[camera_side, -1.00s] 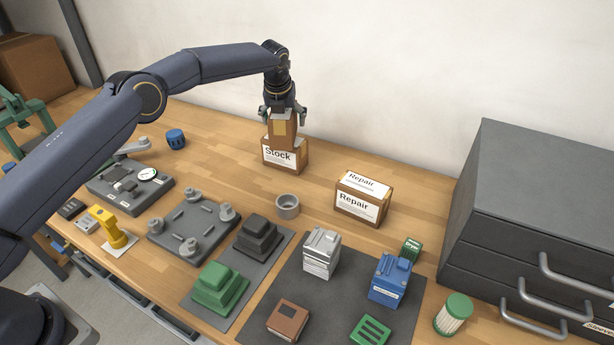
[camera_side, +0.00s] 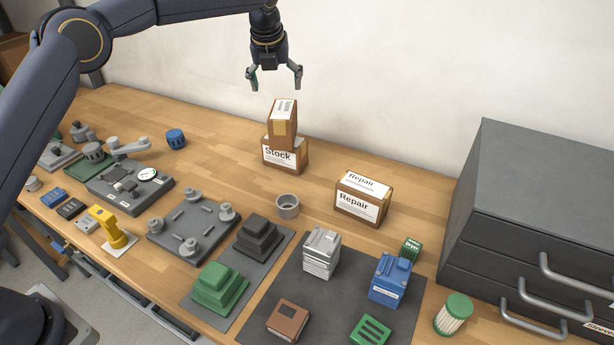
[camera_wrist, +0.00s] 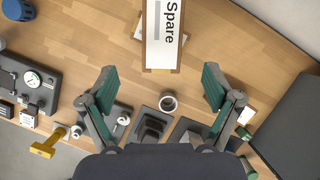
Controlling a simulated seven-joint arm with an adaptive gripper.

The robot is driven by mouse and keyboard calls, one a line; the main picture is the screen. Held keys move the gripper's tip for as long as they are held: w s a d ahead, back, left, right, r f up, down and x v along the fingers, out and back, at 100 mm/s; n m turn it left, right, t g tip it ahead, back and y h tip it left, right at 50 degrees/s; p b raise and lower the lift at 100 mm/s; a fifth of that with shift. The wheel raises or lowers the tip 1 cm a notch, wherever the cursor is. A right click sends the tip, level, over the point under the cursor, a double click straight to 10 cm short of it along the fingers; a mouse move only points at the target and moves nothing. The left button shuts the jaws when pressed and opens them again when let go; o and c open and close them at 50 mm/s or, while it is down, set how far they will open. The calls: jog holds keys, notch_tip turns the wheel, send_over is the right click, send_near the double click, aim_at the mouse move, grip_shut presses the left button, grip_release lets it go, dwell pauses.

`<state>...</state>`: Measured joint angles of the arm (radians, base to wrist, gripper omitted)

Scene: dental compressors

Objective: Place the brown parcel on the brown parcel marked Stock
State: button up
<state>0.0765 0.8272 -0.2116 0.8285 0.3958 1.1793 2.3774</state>
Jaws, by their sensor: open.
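The brown parcel (camera_side: 283,122) stands upright on top of the brown parcel marked Stock (camera_side: 285,155). In the wrist view, the upper parcel (camera_wrist: 163,35) shows a white label reading "Spare", and it hides most of the Stock parcel below. My gripper (camera_side: 274,86) is open and empty, above the upper parcel and apart from it. Its two spread fingers also show in the wrist view (camera_wrist: 158,85), with the parcel beyond them near the top edge.
A brown parcel marked Repair (camera_side: 361,198) stands to the right. A grey ring-shaped cup (camera_side: 288,206) sits in front of the Stock parcel. A dark drawer cabinet (camera_side: 535,230) stands at the right. A blue knob-like part (camera_side: 175,139) lies to the left, with bare bench between.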

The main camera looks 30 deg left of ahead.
jog(key=s+a+r+n, duration=0.2)
jog(key=s+r+n, duration=0.5)
jog(key=s, duration=0.4)
jog(key=s+a+r+n, duration=0.2)
jog(key=s+r+n, duration=0.2)
jog(key=s+n, duration=0.55)
jog(key=s+a+f+n+h, duration=0.1)
jog(key=s+f+n, duration=0.2)
jog(key=s+n, duration=0.4)
jog(key=s+a+f+n+t, duration=0.1)
jog(key=s+f+n, duration=0.3)
jog(key=s, duration=1.1)
jog(key=n, duration=0.3)
jog(key=shift+f+h, duration=0.3)
jog(key=shift+h, duration=0.1)
